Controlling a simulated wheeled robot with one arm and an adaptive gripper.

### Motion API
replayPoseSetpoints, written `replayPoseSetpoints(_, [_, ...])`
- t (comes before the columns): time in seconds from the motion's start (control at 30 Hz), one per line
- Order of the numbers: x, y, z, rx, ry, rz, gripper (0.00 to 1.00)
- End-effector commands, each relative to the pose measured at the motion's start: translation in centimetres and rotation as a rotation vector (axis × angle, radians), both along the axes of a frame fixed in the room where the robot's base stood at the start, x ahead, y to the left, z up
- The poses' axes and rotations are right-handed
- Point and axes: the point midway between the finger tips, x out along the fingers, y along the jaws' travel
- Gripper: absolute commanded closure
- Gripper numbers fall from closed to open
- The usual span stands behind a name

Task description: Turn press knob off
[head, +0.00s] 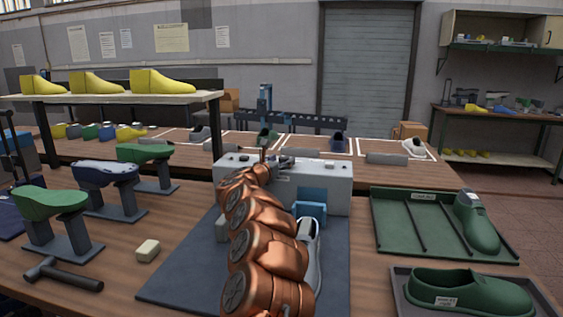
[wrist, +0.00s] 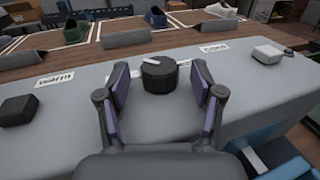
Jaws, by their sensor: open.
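The press (head: 335,185) is a pale grey box with a blue part at its front, standing on the table in the head view. In the wrist view the round black knob (wrist: 159,77) stands on its grey top (wrist: 90,125). A white pointer mark on the knob slants towards the left label (wrist: 55,81); the right label (wrist: 215,48) lies on the other side. My gripper (wrist: 159,88) is open, one purple-padded finger at each side of the knob, with gaps visible. In the head view my copper arm hides the knob and part of the press.
Black (wrist: 17,110) and white (wrist: 268,52) blocks sit on the press top, left and right. A grey shoe (head: 309,250) is below the press front.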

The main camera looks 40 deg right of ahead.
Motion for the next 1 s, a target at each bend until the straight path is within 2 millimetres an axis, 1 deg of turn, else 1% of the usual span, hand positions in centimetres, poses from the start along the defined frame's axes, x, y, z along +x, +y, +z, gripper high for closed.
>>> replayPoseSetpoints(0.17, [-0.4, 1.1, 0.1, 0.001, -0.002, -0.001, 0.33])
replayPoseSetpoints(0.57, [-1.7, 5.6, 0.0, 0.001, -0.002, 0.002, 0.33])
replayPoseSetpoints(0.9, [-2.9, 9.8, -0.1, 0.001, 0.001, 0.005, 0.33])
replayPoseSetpoints(1.0, [-3.3, 10.6, 0.0, 0.0, -0.001, 0.002, 0.33])
